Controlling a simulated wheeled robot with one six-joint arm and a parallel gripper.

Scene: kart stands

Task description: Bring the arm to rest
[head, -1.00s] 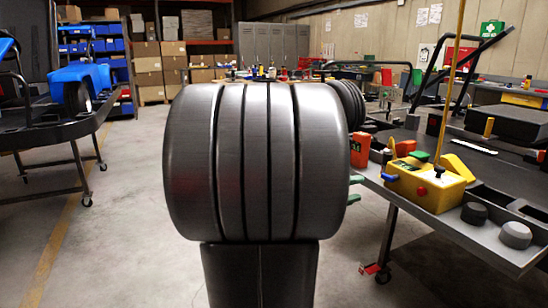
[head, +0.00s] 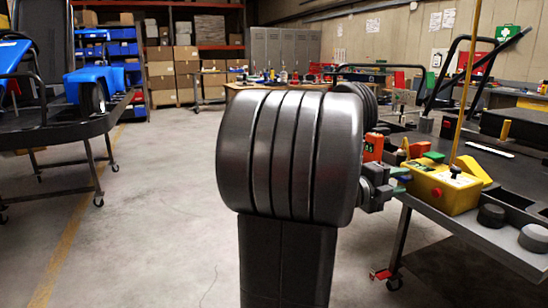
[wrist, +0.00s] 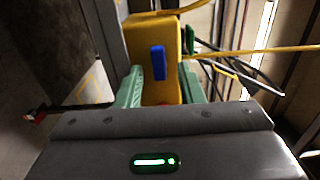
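My arm's large dark ribbed link fills the middle of the head view and hides what lies behind it. My gripper (head: 399,180) shows just right of it, small, with two green fingertips apart, pointing toward the yellow control box (head: 432,192) on the cart's edge tray. In the wrist view my gripper (wrist: 159,92) has its green fingers apart. A yellow box (wrist: 170,28) with a blue part on it shows between and beyond them. I see no finger closed on it, though its lower part is hidden by the gripper body.
The dark-topped cart (head: 488,232) stands close on the right, with an orange container (head: 373,148), round dark and grey knobs and an upright yellow rod. A kart on a stand (head: 70,135) is at the left. Shelves and a workbench are at the back. Grey floor is open at left.

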